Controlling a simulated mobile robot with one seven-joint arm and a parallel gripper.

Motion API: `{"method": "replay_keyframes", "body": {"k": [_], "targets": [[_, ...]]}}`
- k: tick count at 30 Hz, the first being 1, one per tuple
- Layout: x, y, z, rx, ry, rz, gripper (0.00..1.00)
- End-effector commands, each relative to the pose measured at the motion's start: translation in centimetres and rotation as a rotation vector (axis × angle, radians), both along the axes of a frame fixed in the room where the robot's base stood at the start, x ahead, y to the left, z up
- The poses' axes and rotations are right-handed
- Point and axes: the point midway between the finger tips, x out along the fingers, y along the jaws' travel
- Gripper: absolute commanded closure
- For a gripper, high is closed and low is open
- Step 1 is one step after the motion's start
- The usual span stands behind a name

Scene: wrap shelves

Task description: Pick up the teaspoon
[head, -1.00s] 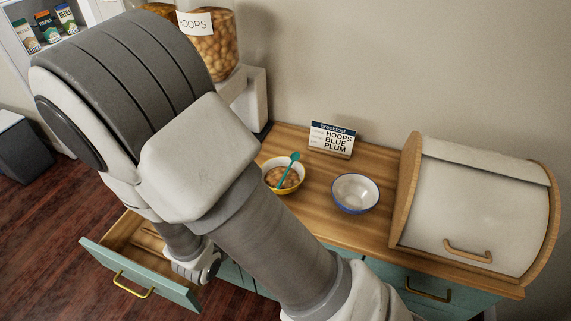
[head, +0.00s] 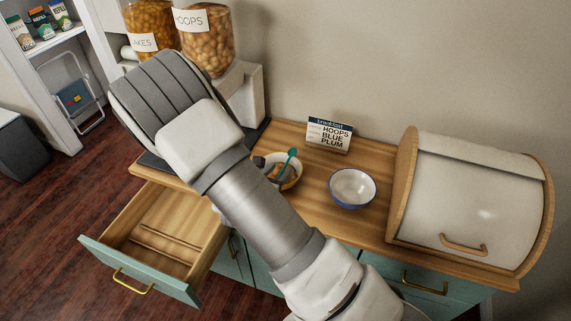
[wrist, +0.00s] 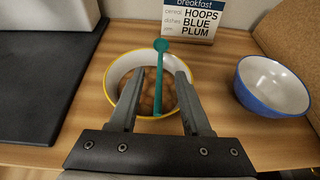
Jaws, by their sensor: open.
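A teal teaspoon (head: 289,158) leans in a yellow-rimmed white bowl (head: 297,179) of brown cereal on the wooden counter. In the wrist view the teaspoon (wrist: 159,72) stands tilted with its round end up past the bowl's far rim. My gripper (wrist: 157,76) is open over the near part of the bowl (wrist: 118,72). The teaspoon shows between its two fingers, and no finger is seen to touch it.
A blue-and-white bowl (head: 352,188) stands empty to the right, left of the bread box (head: 470,205). A breakfast sign (head: 329,135) stands behind. Cereal dispensers (head: 207,40) are at back left. An open drawer (head: 165,232) juts out front left.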

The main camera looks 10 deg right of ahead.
Motion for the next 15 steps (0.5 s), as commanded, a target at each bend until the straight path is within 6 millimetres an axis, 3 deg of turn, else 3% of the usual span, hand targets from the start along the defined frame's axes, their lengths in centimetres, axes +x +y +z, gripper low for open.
{"method": "replay_keyframes", "body": {"k": [6, 13, 15], "targets": [[1.9, -1.4, -1.0, -0.001, 0.001, -0.001, 0.52], [2.1, -1.5, -1.0, 0.001, -0.001, 0.0, 0.52], [2.0, -1.5, -1.0, 0.001, -0.001, 0.0, 0.61]]}}
